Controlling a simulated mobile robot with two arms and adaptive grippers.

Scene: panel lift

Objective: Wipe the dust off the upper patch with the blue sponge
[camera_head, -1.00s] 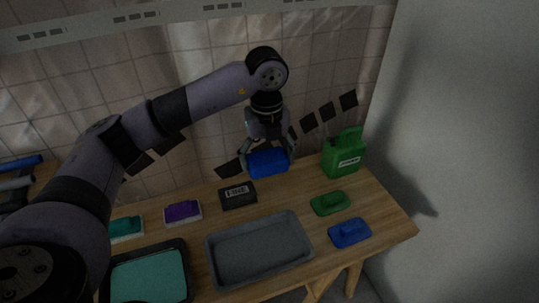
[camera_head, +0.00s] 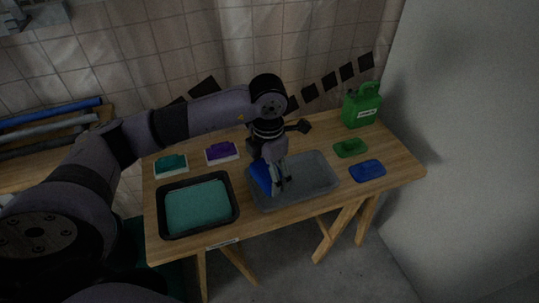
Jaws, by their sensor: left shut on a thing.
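My left gripper (camera_head: 275,178) comes in from the left and is shut on the blue sponge (camera_head: 260,178). The sponge is tilted and sits low over the left part of the grey tray (camera_head: 318,183) on the wooden table. I cannot tell whether it touches the tray. The gripper covers part of the sponge. The tiled wall (camera_head: 225,45) stands behind the table, with a row of dark square tiles. I cannot make out which area is the upper dust patch. My right gripper is not in view.
A black tray with a teal filling (camera_head: 199,207) stands left of the grey tray. Teal (camera_head: 171,165) and purple (camera_head: 221,152) pads lie behind it. A green jug (camera_head: 362,105), a green pad (camera_head: 350,148) and a blue pad (camera_head: 367,170) are at the right.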

